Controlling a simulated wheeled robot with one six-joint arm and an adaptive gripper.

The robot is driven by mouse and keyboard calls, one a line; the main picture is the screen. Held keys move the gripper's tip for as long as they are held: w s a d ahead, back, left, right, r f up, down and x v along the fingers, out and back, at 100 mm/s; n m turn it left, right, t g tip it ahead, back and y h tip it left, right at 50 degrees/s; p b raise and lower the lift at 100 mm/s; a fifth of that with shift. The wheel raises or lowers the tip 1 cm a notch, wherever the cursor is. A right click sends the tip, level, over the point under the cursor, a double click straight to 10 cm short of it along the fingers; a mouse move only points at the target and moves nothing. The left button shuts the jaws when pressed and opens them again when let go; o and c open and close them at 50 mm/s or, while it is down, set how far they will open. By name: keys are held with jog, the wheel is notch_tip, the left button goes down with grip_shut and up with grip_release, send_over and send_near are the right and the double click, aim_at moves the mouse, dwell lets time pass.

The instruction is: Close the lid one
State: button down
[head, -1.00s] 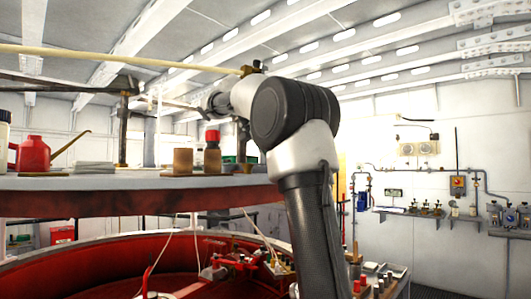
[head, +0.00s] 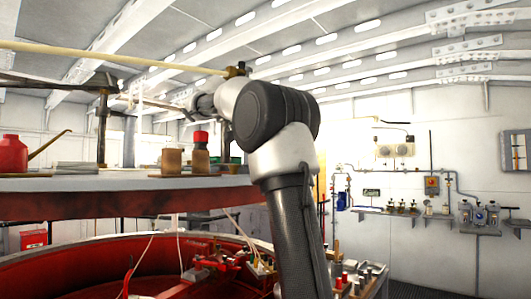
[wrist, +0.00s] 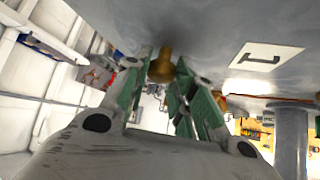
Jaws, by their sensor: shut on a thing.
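In the wrist view a brass knob (wrist: 162,67) sticks out from a smooth grey surface (wrist: 215,40), which looks like the lid. A white label (wrist: 265,56) with a dark mark like a rotated 1 is on that surface, right of the knob. My gripper (wrist: 166,80) has green-padded fingers on both sides of the knob and is shut on it. In the head view my arm reaches up and away to the left. My gripper and the lid cannot be made out clearly there.
A raised round platform with a red rim (head: 120,203) carries a red can (head: 12,155) and a red-capped bottle (head: 201,150). A red round tub (head: 80,270) lies below it. A pale pole (head: 110,56) crosses above. Wall shelves with fittings (head: 415,209) stand at the right.

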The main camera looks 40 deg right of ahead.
jog(key=shift+s+f, duration=0.1)
jog(key=c, duration=1.2)
grip_release()
jog(key=shift+a, duration=0.1)
jog(key=v, duration=0.7)
jog(key=shift+a+r, duration=0.2)
